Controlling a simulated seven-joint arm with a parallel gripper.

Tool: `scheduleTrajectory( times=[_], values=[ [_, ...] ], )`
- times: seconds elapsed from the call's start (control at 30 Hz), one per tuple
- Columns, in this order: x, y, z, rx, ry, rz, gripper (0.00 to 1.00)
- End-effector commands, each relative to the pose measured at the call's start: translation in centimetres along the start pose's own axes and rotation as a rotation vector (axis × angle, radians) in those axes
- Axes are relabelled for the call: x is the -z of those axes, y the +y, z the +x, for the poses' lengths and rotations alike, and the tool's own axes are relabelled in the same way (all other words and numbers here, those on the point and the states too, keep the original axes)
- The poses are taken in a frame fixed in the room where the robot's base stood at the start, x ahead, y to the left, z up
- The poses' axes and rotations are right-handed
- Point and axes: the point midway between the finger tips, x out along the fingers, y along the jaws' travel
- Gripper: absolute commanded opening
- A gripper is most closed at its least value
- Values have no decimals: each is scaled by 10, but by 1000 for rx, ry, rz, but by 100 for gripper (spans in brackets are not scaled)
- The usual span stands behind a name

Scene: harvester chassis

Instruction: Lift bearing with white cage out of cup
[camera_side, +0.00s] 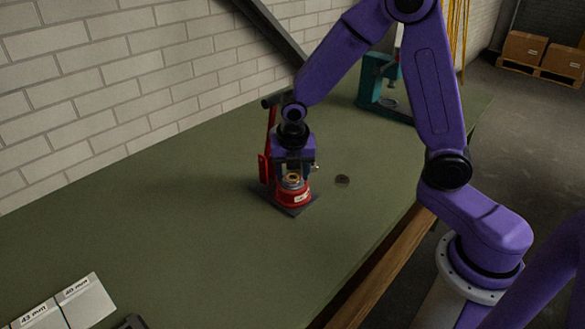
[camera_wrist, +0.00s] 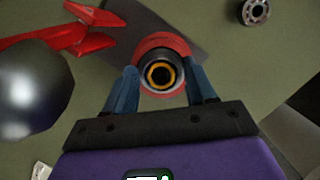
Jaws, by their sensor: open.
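A red cup (camera_side: 293,199) stands on a dark square plate (camera_side: 308,211); the cup also shows in the wrist view (camera_wrist: 158,41). A grey bearing (camera_wrist: 147,61) with an orange ring (camera_wrist: 174,74) inside sits in its mouth. The bearing also shows at the cup's top in the side view (camera_side: 292,184). I cannot make out a white cage on it. My gripper (camera_wrist: 163,72) is open, one blue finger on each side of the bearing and cup. In the side view my gripper (camera_side: 293,172) is right above the cup. I cannot tell whether the fingers touch anything.
A loose bearing (camera_side: 342,181) lies on the green table to the right, also in the wrist view (camera_wrist: 255,12). A red lever frame (camera_side: 265,170) rises close behind the cup. A teal press (camera_side: 372,85) stands farther back. Labelled boxes (camera_side: 75,300) are front left.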

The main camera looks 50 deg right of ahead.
Motion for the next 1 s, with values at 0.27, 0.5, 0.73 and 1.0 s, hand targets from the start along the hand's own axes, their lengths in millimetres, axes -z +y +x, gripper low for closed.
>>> scheduleTrajectory(
  times=[0.27,0.5,0.73,1.0],
  values=[
    [2,0,6,2,0,1,55],
    [1,0,5,1,0,1,55],
    [1,0,4,2,0,1,55],
    [1,0,4,1,0,1,15]
  ],
)
